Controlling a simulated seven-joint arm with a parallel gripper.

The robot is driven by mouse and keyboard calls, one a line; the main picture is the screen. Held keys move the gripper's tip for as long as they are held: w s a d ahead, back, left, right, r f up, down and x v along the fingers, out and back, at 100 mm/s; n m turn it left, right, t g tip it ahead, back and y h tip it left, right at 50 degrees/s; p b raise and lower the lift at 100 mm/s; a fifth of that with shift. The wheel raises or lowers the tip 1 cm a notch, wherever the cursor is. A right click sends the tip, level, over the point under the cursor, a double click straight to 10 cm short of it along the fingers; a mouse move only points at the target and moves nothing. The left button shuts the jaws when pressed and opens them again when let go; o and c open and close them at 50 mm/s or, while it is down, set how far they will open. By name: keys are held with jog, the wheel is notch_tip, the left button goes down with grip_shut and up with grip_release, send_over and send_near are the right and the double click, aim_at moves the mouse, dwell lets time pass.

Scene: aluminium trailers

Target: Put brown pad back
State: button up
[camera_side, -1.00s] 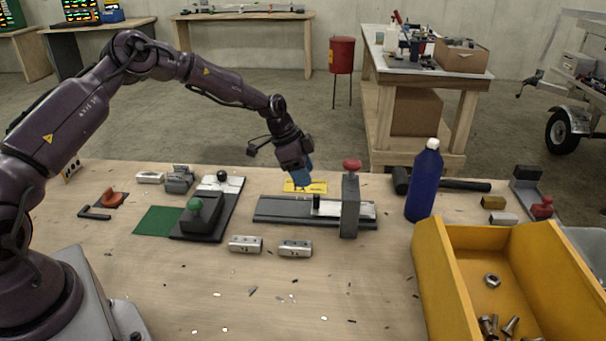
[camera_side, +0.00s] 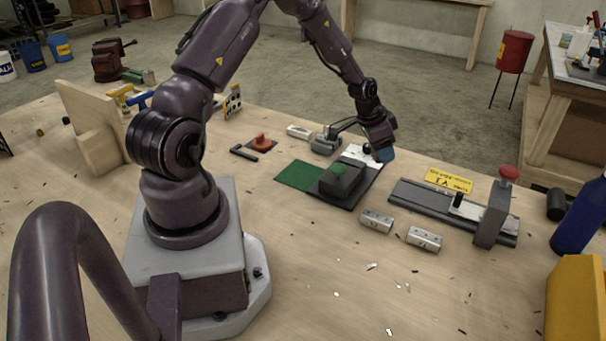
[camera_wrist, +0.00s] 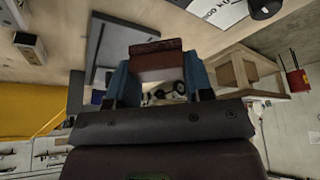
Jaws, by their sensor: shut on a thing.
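The brown pad (camera_wrist: 155,62) shows in the wrist view as a reddish-brown block between my two blue fingertips. My gripper (camera_side: 386,156) is shut on it. The pad cannot be made out in the side view. In the wrist view a lettered white plate (camera_wrist: 222,12) and a black knob (camera_wrist: 264,8) lie at the top, apart from the pad.
A green mat (camera_side: 298,174) adjoins the dark plate. Two metal blocks (camera_side: 376,221) lie in front. To the right are a grey rail (camera_side: 425,203), its red-knobbed post (camera_side: 492,215), a yellow label (camera_side: 448,180) and a blue bottle (camera_side: 582,218).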

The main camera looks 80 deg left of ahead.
aim_at(303, 171)
jog(key=s+a+n, duration=0.1)
jog(key=s, duration=0.1)
jog(key=s+a+n+y, duration=0.1)
jog(key=s+a+n, duration=0.1)
jog(key=s, duration=0.1)
jog(key=s+a+n, duration=0.1)
jog(key=s+a, duration=0.1)
jog(key=s, duration=0.1)
jog(key=shift+s+r+y, duration=0.1)
jog(key=shift+s+y, duration=0.1)
jog(key=shift+y, duration=0.2)
jog(key=s+a+f+n, duration=0.1)
jog(key=s+n, duration=0.1)
jog(key=s, duration=0.1)
jog(key=s+f+n+g+y, duration=0.1)
jog(key=s+n, duration=0.1)
jog(key=s, duration=0.1)
jog(key=s+a+n, duration=0.1)
jog(key=s, duration=0.3)
jog(key=shift+a+f+n+y, duration=0.3)
jog(key=shift+f+n+y, duration=0.1)
jog(key=shift+f, duration=2.2)
jog(key=shift+f, duration=0.1)
jog(key=o, duration=0.9)
